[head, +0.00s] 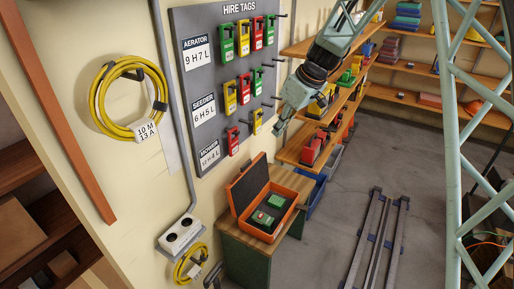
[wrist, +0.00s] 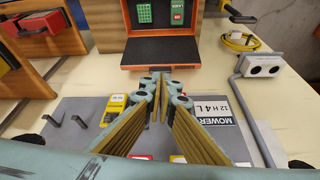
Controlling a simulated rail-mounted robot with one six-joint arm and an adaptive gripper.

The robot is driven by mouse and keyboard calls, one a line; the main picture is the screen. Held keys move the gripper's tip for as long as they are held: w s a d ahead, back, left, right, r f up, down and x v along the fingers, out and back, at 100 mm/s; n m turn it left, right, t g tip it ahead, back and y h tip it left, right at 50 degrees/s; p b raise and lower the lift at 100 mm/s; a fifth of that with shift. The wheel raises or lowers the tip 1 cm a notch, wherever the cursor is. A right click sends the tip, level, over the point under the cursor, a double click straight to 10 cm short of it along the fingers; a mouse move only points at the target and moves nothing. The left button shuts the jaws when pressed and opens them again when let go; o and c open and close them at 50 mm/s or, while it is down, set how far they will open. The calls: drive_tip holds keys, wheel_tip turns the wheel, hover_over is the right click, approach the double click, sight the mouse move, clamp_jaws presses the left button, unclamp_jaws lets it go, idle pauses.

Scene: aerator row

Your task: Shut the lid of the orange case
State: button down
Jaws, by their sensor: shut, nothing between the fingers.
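The orange case (head: 266,221) stands open on a small green and wood stand. Its lid (head: 248,184) is raised on the left, toward the wall, with a dark inner face. Green items, one with a red part, lie in the dark base. In the wrist view the case (wrist: 191,67) is at the top middle, cut by the upper edge. My gripper (head: 279,133) is above and to the right of the case in the head view, beside the tag board and apart from the case. It shows in the wrist view (wrist: 160,82) with its fingers together and empty.
The hire tag board (head: 213,98) with hooks and coloured tags is on the wall near my gripper. Wooden shelves (head: 297,148) with boxes stand to the right. A socket box (head: 181,236) is left of the case. Floor rails (head: 376,240) lie to the right.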

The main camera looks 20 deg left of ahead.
drive_tip(key=w+a+f+n, duration=0.2)
drive_tip(key=w+a+f, duration=0.2)
drive_tip(key=a+f, duration=0.5)
wheel_tip(320, 180, down, 3)
drive_tip(key=shift+w+r+y+b, duration=0.1)
drive_tip(key=shift+w+y+b, duration=0.05)
drive_tip(key=shift+y+b, duration=0.2)
drive_tip(key=shift+a, duration=0.1)
drive_tip(key=a+r+x, duration=0.1)
drive_tip(key=a+x, duration=0.1)
drive_tip(key=x, duration=1)
drive_tip(key=shift+a, duration=0.2)
idle(1.0)
drive_tip(key=shift+w+f, duration=0.1)
drive_tip(key=shift+w, duration=0.05)
drive_tip(key=shift+d, duration=0.1)
idle(0.5)
